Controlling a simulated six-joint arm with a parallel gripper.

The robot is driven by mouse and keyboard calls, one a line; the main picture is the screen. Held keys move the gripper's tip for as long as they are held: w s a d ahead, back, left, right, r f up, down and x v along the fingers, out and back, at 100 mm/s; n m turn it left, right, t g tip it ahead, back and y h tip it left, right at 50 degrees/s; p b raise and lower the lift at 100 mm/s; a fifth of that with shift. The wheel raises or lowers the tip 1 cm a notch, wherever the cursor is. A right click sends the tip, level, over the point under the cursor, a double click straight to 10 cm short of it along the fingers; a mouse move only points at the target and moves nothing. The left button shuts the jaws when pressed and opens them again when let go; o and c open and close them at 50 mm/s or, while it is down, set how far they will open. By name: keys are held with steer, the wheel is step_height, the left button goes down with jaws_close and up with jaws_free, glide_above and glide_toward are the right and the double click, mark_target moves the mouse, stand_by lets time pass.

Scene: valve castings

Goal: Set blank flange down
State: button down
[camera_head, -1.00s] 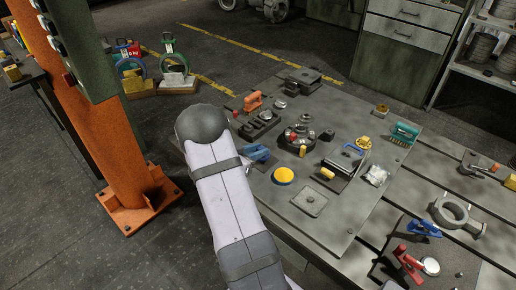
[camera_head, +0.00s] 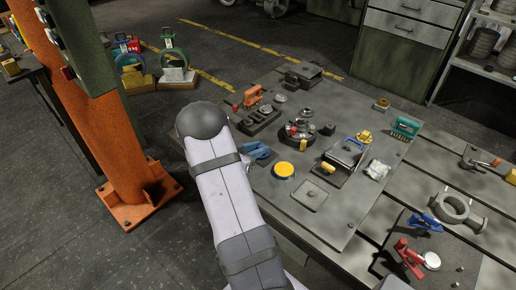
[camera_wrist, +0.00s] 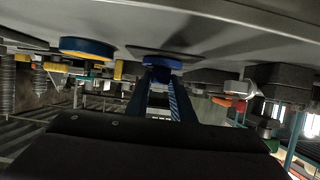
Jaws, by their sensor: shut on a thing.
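My gripper shows in the wrist view (camera_wrist: 160,80), its two blue fingers shut on a blue, round, flat piece, which I take to be the blank flange (camera_wrist: 163,62). The wrist view appears upside down, with the table surface at the top. The flange is close to that surface; I cannot tell if it touches. In the head view, my grey-white arm covers part of the area, and blue parts show just right of its end, by the table's left edge. I cannot make out the flange there.
A yellow disc with a blue rim (camera_head: 283,170) lies close by, also in the wrist view (camera_wrist: 87,47). A square plate (camera_head: 310,196) lies in front of it. A dark round fixture (camera_head: 299,132) and an orange tool (camera_head: 253,96) stand behind. Bare table (camera_head: 345,215) shows at front right.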

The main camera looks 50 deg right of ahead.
steer(key=shift+f, duration=0.1)
steer(key=c, duration=1.5)
jaws_free()
steer(key=shift+o, duration=0.2)
steer(key=shift+f, duration=0.1)
steer(key=shift+a, duration=0.1)
steer(key=shift+v, duration=3.6)
